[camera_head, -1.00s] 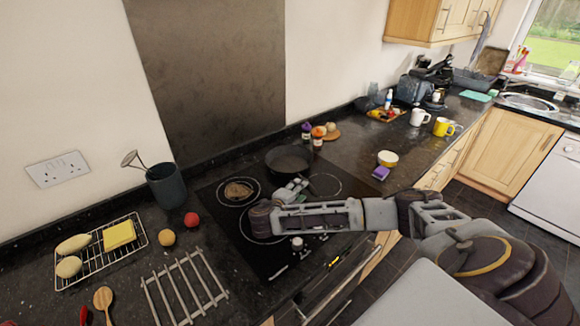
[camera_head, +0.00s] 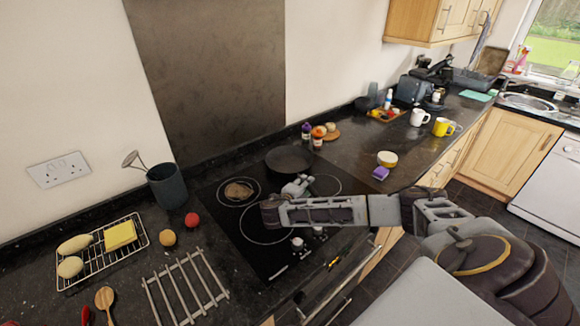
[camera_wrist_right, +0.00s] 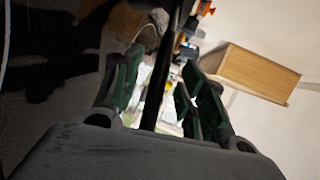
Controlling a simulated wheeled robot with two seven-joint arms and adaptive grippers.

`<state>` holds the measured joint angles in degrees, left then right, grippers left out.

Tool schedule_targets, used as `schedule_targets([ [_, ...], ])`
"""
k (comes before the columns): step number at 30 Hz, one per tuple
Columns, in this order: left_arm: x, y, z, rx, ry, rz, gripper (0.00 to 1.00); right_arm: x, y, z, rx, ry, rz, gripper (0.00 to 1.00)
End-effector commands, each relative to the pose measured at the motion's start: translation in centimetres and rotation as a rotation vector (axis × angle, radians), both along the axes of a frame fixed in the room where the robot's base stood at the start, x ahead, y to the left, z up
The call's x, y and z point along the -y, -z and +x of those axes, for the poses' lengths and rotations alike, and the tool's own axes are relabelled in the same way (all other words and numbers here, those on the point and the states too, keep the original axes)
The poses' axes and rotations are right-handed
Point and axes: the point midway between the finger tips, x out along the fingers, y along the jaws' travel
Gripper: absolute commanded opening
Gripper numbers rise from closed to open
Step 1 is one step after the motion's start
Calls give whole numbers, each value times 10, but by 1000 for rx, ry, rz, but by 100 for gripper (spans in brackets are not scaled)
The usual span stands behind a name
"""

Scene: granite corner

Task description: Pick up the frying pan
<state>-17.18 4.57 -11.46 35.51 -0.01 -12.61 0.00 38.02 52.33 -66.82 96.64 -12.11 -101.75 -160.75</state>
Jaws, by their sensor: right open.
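The dark frying pan (camera_head: 289,159) sits on the back of the black hob, next to the wall. My right gripper (camera_head: 299,185) is just in front of the pan, over the hob. In the right wrist view my right gripper (camera_wrist_right: 163,66) is open, with its green-lined fingers apart. A dark straight bar, which looks like the pan's handle (camera_wrist_right: 155,100), runs between the fingers with gaps visible beside it. In the head view my gripper hides most of the handle. My left gripper is not in view.
The black hob (camera_head: 255,250) has a brown round item (camera_head: 238,190) on its left rear ring. Bottles (camera_head: 306,133) stand right of the pan. A utensil pot (camera_head: 167,186), a red ball (camera_head: 192,219) and a metal rack (camera_head: 185,288) are to the left. A purple sponge (camera_head: 381,173) lies right.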

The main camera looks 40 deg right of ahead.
Motion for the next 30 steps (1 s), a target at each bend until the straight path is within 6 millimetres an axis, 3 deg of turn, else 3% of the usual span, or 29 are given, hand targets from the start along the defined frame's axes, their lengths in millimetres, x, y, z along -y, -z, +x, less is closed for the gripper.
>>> schedule_targets([
  [8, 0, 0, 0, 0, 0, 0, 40, 0, 0, 0, 0, 0, 0, 42],
  [18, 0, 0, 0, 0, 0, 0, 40, 0, 0, 0, 0, 0, 0, 1],
  [30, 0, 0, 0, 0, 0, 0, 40, 0, -2, 1, 5, 1, -1, 0],
])
